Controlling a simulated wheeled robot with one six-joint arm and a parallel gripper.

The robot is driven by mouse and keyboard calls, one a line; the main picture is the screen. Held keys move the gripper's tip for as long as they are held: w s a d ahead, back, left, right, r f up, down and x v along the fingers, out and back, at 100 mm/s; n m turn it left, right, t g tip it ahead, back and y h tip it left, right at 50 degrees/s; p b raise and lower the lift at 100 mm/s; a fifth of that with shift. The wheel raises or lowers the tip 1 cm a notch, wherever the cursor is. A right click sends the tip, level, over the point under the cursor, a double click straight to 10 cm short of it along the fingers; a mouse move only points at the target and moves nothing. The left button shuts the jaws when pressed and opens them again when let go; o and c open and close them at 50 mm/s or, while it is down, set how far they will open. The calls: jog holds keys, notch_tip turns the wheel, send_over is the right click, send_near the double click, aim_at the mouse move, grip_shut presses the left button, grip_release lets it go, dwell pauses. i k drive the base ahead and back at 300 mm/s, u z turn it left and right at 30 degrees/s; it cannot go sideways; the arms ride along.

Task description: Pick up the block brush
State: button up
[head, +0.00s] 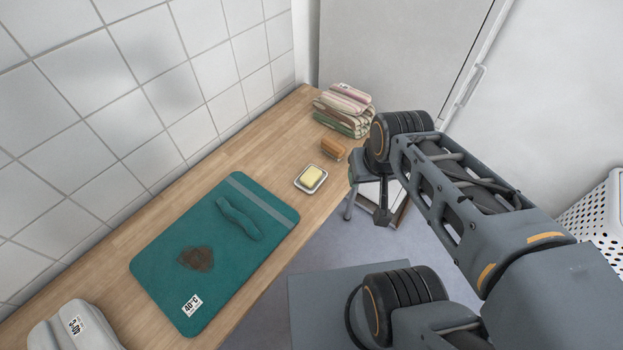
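The block brush (333,148), a small brown block with a paler lower part, lies on the wooden counter (284,128). It sits between the soap dish and the folded towels, close to the counter's front edge. My gripper (366,213) hangs beyond the front edge, to the right of and lower in the picture than the brush. It points down, its two fingers look spread apart, and nothing shows between them. My arm partly hides the gripper's body. The gripper is not touching the brush.
A yellow soap bar (312,174) sits in a small dish (301,184). Striped folded towels (344,109) stand behind the brush. A grey labelled bundle (72,327) lies front left. A white perforated basket (597,215) stands right.

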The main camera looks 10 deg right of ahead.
aim_at(334, 149)
jog(key=z, duration=1.55)
jog(key=i, duration=0.95)
jog(key=u, duration=2.85)
